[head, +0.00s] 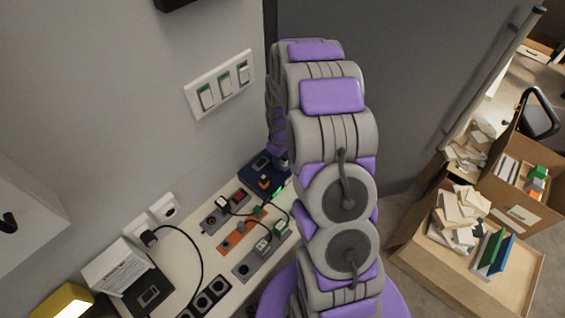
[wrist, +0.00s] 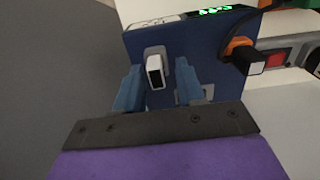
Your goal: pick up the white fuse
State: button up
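The white fuse (wrist: 155,68) stands out from a small grey plate on a dark blue box (wrist: 204,50) in the wrist view. My gripper (wrist: 159,74) is open, with one blue finger on each side of the fuse and a gap visible on both sides. I cannot tell how deep the fingertips reach along the fuse. In the head view the blue box (head: 258,168) sits at the far end of the white bench. There my arm hides the fuse and most of the gripper.
Power strips and cables crowd the bench (head: 207,262). A wall with switches (head: 221,85) stands behind. Cartons (head: 470,270) are on the floor at the right.

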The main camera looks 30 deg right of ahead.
aim_at(284, 161)
jog(key=shift+d, duration=0.2)
grip_shut()
jog(key=shift+r, duration=0.1)
jog(key=shift+r+p, duration=0.55)
jog(key=shift+r, duration=1.05)
jog(key=shift+s+r, duration=0.15)
jog(key=shift+s, duration=0.15)
jog(key=s+a+r+p, duration=0.1)
jog(key=s+p, duration=0.1)
jog(key=s, duration=1.3)
jog(key=shift+s+a+r, duration=0.15)
jog(key=shift+a, duration=0.15)
